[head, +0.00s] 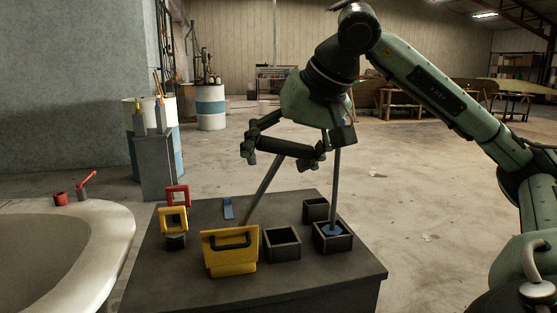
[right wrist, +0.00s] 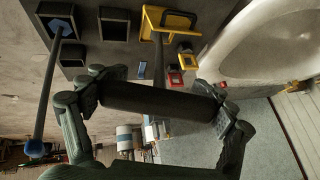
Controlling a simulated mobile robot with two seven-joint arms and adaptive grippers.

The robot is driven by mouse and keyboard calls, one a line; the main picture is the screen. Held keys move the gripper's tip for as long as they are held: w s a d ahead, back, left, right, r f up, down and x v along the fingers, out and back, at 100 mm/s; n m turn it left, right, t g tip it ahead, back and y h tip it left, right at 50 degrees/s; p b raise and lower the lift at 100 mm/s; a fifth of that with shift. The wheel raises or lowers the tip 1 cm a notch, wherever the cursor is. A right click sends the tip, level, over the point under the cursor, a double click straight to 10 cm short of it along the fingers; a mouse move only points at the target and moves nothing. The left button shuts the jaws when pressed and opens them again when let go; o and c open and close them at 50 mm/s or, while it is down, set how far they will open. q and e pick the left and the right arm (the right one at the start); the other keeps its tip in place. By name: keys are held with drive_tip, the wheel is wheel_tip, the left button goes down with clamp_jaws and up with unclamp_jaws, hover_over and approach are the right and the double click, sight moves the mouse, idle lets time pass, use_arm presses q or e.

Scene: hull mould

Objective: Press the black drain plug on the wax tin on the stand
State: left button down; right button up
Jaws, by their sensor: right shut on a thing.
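My right gripper (head: 287,151) is shut on a thick black cylinder (head: 297,148), held crosswise between its fingers above the dark table. The cylinder also spans between the fingers in the right wrist view (right wrist: 158,101). A grey rod (head: 264,187) runs from it down behind the yellow box; I cannot tell whether rod and cylinder are joined. A grey stand (head: 155,167) is at the back left, well away from the gripper, with small yellow-and-grey items (head: 140,122) on top. I cannot make out a wax tin or a black drain plug. My left gripper is not in view.
The dark table (head: 300,293) holds a yellow box (head: 229,254), dark open boxes (head: 281,244), and red (head: 177,193) and yellow frames (head: 173,219). A blue-ended rod (head: 336,185) stands in one box. A pale hull mould (head: 116,232) lies left. Floor at right is clear.

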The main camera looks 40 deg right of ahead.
drive_tip(key=shift+f+b, duration=0.45)
drive_tip(key=shift+f, duration=0.1)
idle(1.2)
wheel_tip(320, 180, up, 3)
drive_tip(key=shift+f+p, duration=0.15)
drive_tip(key=shift+p, duration=1.1)
drive_tip(key=shift+r+p, duration=0.8)
drive_tip(key=shift+r, duration=1.4)
